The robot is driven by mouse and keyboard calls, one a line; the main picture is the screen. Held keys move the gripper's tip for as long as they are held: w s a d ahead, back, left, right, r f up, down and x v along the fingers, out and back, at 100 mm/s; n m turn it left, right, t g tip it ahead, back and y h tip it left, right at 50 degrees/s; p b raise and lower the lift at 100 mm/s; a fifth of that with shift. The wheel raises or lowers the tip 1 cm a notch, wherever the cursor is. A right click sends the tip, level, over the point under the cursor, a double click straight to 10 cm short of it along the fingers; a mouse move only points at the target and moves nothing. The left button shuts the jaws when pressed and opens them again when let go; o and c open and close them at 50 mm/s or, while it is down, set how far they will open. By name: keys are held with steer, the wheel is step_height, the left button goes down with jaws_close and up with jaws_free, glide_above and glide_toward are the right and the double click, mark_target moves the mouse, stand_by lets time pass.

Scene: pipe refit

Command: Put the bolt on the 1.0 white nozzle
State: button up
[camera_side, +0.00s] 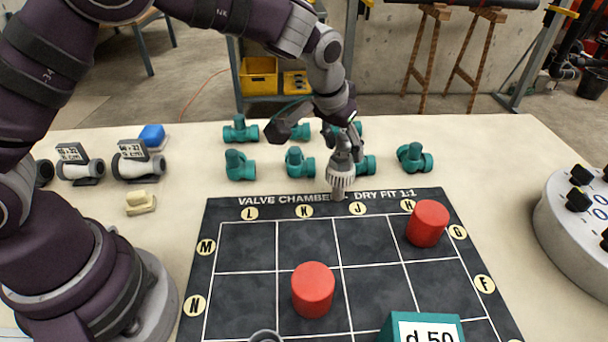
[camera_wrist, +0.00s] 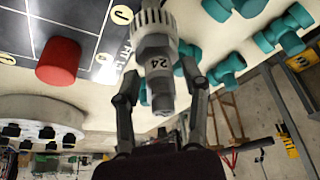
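My gripper (camera_side: 346,148) points down over the far edge of the dark board. Its two fingers are on either side of a grey fitting with a pale ribbed collar (camera_side: 341,177), and appear closed on it. In the wrist view this fitting (camera_wrist: 157,50) is marked 24 and sits between the fingers (camera_wrist: 163,82). I cannot tell whether it is the bolt. It is roughly upright, its lower tip close to the board. Two white nozzle-like pieces, one nearer the left (camera_side: 80,170) and one beside it (camera_side: 138,168), lie on the table with small signs too small to read.
A cream piece (camera_side: 140,203) lies at left; a round control panel (camera_side: 580,222) is at right.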

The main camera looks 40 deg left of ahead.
steer(key=v, duration=1.3)
steer(key=s+a, duration=0.4)
steer(key=s, duration=0.4)
steer(key=s+a+f+t, duration=0.1)
steer(key=s+a, duration=0.4)
steer(key=s, duration=0.3)
